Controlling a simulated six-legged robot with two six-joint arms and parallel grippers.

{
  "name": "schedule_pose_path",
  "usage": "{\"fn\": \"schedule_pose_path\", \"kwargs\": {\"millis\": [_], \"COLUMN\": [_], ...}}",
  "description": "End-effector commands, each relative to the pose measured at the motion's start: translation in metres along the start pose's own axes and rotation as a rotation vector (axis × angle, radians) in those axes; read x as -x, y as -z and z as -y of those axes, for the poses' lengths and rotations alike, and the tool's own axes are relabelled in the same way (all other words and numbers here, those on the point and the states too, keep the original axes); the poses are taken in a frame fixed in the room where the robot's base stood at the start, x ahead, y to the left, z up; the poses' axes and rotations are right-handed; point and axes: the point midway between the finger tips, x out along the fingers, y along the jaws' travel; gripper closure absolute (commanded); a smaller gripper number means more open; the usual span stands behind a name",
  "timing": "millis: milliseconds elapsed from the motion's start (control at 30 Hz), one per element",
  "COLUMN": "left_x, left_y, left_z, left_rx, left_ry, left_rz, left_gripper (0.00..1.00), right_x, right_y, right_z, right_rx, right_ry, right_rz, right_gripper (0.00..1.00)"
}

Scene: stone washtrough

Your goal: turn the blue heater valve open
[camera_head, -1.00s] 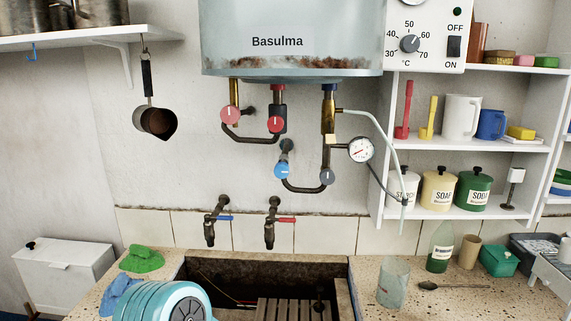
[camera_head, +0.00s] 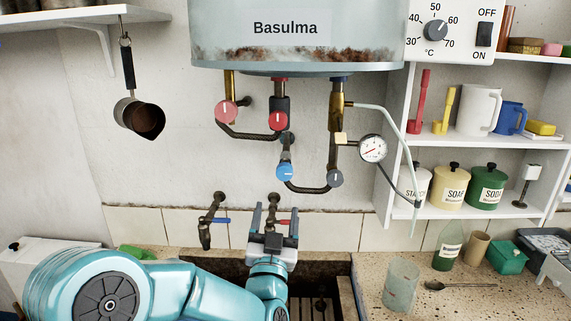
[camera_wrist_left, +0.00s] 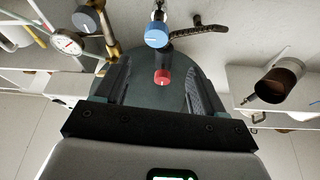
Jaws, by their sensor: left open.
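The blue heater valve (camera_head: 285,172) is a round knob with a white mark, on the pipework below the water heater (camera_head: 300,30). It also shows in the left wrist view (camera_wrist_left: 157,37), beyond the fingers and near the top. My left gripper (camera_head: 271,212) is open and empty, pointing up below the blue valve and apart from it, in front of the red-handled tap (camera_head: 284,222). In the left wrist view its two fingers (camera_wrist_left: 160,85) stand wide apart, with a red knob (camera_wrist_left: 162,76) seen between them. My right gripper is not in view.
A grey knob (camera_head: 335,178) sits close right of the blue valve, with a gauge (camera_head: 373,148) beyond. Red knobs (camera_head: 226,111) are above left. A glass (camera_head: 401,284) stands on the counter at right.

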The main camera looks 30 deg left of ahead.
Motion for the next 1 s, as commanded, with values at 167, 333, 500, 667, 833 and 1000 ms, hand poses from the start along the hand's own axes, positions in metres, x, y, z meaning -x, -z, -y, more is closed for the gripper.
{"fn": "schedule_pose_path", "kwargs": {"millis": [167, 333, 500, 667, 833, 1000], "left_x": [-0.038, -0.08, -0.117, -0.14, -0.15, -0.151], "left_y": [0.005, 0.005, 0.004, 0.002, -0.001, -0.002], "left_z": [0.0, 0.0, -0.001, -0.002, -0.002, -0.002], "left_rx": [0.0, 0.001, 0.001, 0.003, 0.003, 0.003], "left_ry": [0.001, -0.002, -0.004, -0.006, -0.007, -0.008], "left_rz": [0.002, 0.003, 0.002, 0.003, 0.002, 0.003], "left_gripper": [0.3, 0.3, 0.3, 0.3, 0.3, 0.3], "right_x": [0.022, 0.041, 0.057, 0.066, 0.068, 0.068], "right_y": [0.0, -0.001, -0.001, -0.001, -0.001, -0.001], "right_z": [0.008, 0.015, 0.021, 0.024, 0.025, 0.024], "right_rx": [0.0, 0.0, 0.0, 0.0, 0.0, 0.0], "right_ry": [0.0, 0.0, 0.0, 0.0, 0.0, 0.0], "right_rz": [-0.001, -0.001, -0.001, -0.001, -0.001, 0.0], "right_gripper": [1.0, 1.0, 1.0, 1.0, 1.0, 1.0]}}
